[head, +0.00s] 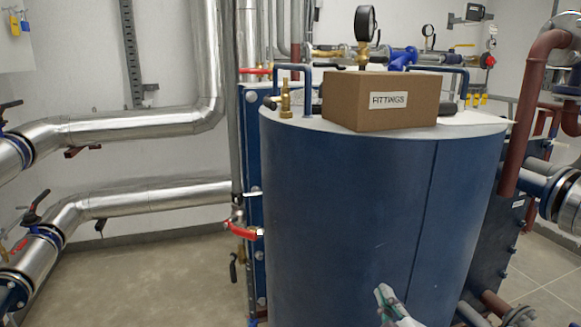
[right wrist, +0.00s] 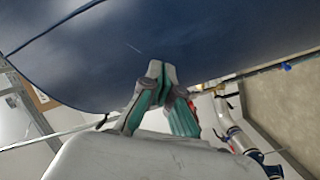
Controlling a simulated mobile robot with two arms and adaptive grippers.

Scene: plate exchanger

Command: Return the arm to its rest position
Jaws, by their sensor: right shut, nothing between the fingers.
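My right gripper (head: 384,294) shows low in the head view, in front of the curved side of the blue tank (head: 345,205). Its fingers are shut and hold nothing. In the right wrist view the fingertips (right wrist: 161,72) meet just under the dark blue tank surface (right wrist: 185,45). I cannot tell whether they touch it. My left gripper is not in view.
A cardboard box labelled FITTINGS (head: 385,101) sits on the tank top beside a brass valve (head: 285,100). Silver pipes (head: 130,125) run along the left wall. A red-handled valve (head: 242,230) juts out left of the tank. Floor (head: 150,280) is clear at lower left.

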